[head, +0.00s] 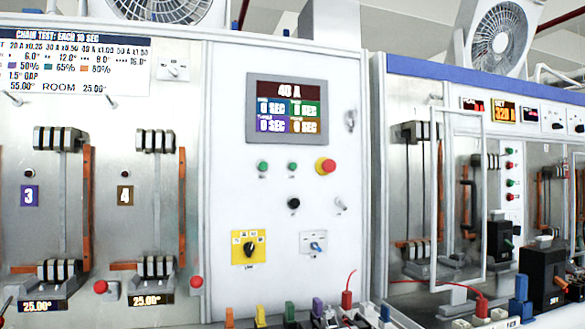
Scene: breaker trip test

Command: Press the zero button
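A white control panel stands upright in the middle of the head view. It carries a display (288,109) reading "40 A" above several coloured "0 SEC" fields. A black round button or knob (293,203) sits lower down. The small labels are too blurred to read, so I cannot tell which one is the zero button. Neither of my grippers is in view.
A framed clear door (459,200) stands out on the right. Black breakers (543,280) stand at lower right.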

